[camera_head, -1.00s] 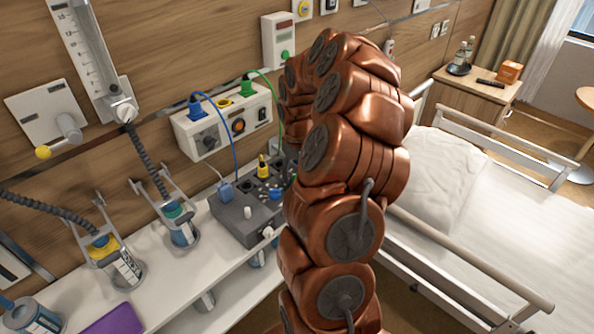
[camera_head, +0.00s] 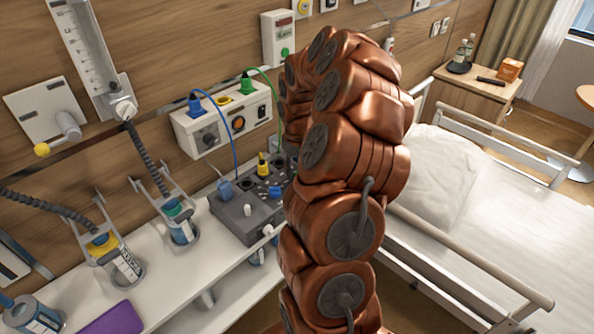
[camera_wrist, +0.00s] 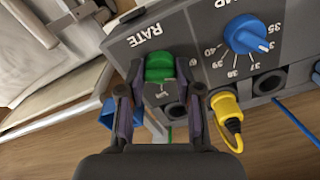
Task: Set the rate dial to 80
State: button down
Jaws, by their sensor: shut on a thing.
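The green rate dial (camera_wrist: 160,68) sits on the dark grey control box (camera_wrist: 200,22) below the printed word RATE in the wrist view. My gripper (camera_wrist: 160,90) has one finger on either side of the dial and is shut on it. The dial's number marks are mostly covered by the gripper and cannot be read. In the head view the same box (camera_head: 232,224) stands on the white shelf, and my copper arm hides the gripper and the rate dial.
A blue dial (camera_wrist: 247,35) with marks from 35 to 40 is right of the rate dial. A yellow plug (camera_wrist: 226,112) sits close to my right finger. The wall unit (camera_head: 207,138) has blue and green cables. The bed (camera_head: 480,240) is at right.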

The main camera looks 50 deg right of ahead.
jog(key=shift+f+m+b, duration=0.2)
jog(key=shift+m+b, duration=0.1)
jog(key=shift+b, duration=0.3)
jog(key=shift+f+m+b, duration=0.1)
jog(key=shift+m+b, duration=0.4)
jog(key=shift+b, duration=0.65)
jog(key=m+b, duration=0.3)
jog(key=b, duration=0.3)
jog(key=shift+m, duration=0.4)
jog(key=m+b, duration=0.3)
jog(key=shift+r, duration=0.25)
jog(key=shift+m+b, duration=0.3)
jog(key=c, duration=0.8)
grip_release()
jog(key=shift+r, duration=0.15)
